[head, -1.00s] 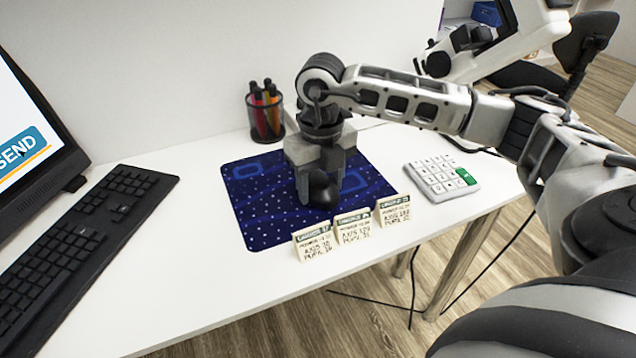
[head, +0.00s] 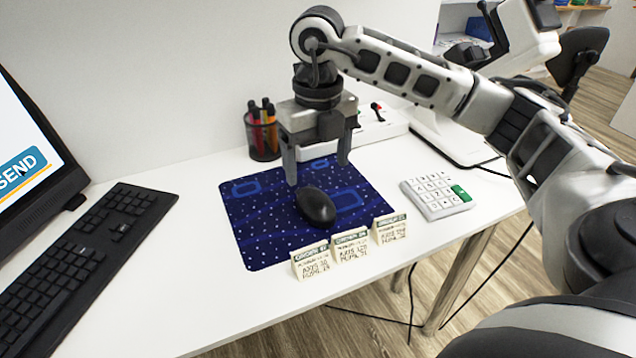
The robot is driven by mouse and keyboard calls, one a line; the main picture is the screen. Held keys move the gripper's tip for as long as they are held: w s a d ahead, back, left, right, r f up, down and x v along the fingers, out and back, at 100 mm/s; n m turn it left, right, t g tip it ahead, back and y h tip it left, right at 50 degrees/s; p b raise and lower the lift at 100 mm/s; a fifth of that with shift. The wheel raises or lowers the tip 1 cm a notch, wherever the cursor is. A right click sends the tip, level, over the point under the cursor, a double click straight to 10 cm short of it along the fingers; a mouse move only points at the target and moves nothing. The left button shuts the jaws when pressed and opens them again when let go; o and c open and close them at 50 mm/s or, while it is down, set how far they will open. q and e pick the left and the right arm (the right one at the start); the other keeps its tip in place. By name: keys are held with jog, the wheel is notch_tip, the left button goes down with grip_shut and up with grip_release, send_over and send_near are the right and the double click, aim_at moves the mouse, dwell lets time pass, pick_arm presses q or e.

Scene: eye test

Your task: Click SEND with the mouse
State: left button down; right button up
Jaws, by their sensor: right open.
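The black mouse (head: 316,207) lies on the blue patterned mouse pad (head: 262,238), near its middle. My right gripper (head: 318,176) is open and empty above and just behind the mouse, apart from it, with its fingers pointing down. My left gripper is not in view.
A black keyboard (head: 85,255) lies left of the pad. Three small printed cards (head: 350,246) stand along the pad's front edge. A white keypad (head: 436,194) lies to the right. A pen cup (head: 262,137) stands behind the pad. White table (head: 190,300) is clear in front.

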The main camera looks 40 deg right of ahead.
notch_tip(320, 180, up, 7)
jog(key=p, duration=0.1)
jog(key=shift+f, duration=0.15)
dwell(0.4)
